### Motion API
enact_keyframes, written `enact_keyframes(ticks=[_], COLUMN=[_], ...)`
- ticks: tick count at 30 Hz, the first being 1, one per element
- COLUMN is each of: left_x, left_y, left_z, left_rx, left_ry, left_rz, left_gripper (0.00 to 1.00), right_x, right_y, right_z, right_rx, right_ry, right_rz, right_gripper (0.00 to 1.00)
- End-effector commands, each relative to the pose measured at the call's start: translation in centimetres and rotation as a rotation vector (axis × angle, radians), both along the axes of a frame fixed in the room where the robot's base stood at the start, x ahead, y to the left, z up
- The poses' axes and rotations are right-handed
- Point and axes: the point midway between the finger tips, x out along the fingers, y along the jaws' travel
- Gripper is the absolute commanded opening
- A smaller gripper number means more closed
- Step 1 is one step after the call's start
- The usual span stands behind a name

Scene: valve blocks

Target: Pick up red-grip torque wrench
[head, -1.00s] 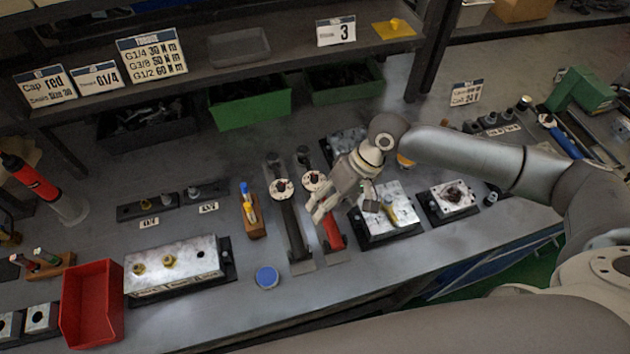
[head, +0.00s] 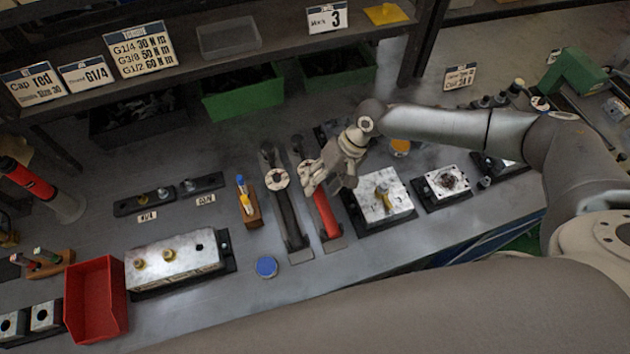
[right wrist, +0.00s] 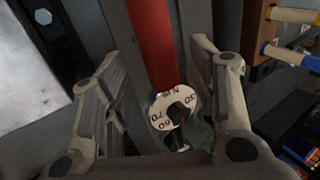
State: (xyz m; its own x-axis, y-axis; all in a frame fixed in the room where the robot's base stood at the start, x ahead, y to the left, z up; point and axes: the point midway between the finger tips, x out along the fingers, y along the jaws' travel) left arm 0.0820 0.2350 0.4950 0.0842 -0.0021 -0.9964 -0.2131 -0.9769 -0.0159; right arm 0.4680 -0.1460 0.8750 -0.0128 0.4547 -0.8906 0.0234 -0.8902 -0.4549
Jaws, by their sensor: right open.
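The red-grip torque wrench (head: 325,215) lies on the workbench, to the right of a similar black-grip wrench (head: 288,218). My right gripper (head: 311,187) is over the dial end of the red-grip wrench and partly hides that end in the head view. In the right wrist view the red grip (right wrist: 152,42) runs up between the two spread fingers, with the white numbered dial (right wrist: 172,110) nearer the palm. The fingers stand apart on either side of the wrench, with gaps showing. Whether they reach down to grip height is unclear. My left gripper is out of view.
A wooden holder (head: 252,211) with blue and yellow tools stands left of the wrenches. A metal valve block (head: 384,201) is close on their right. A blue round cap (head: 266,267) lies in front. A red bin (head: 96,300) stands at front left.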

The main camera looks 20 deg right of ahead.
Motion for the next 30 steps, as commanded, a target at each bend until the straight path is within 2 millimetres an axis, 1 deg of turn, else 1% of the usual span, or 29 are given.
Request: enact_keyframes(ticks=[1,6,9,14,15,27,30], left_x=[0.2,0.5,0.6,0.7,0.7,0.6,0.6], left_y=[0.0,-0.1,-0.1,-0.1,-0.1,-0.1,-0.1], left_z=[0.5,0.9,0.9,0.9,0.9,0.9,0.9], left_rx=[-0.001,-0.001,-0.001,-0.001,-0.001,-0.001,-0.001], left_ry=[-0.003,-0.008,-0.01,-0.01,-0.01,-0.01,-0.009], left_rz=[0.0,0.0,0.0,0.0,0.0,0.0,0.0], left_gripper=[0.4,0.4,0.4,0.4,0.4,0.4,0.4], right_x=[0.3,0.3,0.3,0.3,0.3,0.3,0.3], right_y=[0.4,1.2,1.3,1.4,1.3,1.3,1.3], right_z=[-0.3,-2.2,-2.5,-2.6,-2.6,-2.6,-2.6], right_rx=[-0.001,0.0,-0.001,-0.001,-0.001,-0.001,-0.001], right_ry=[0.0,0.001,0.0,0.0,0.0,-0.001,-0.001], right_rz=[0.001,0.0,0.0,0.0,0.0,0.0,0.0], right_gripper=[0.54,0.54,0.54,0.54,0.52,0.01,0.0])
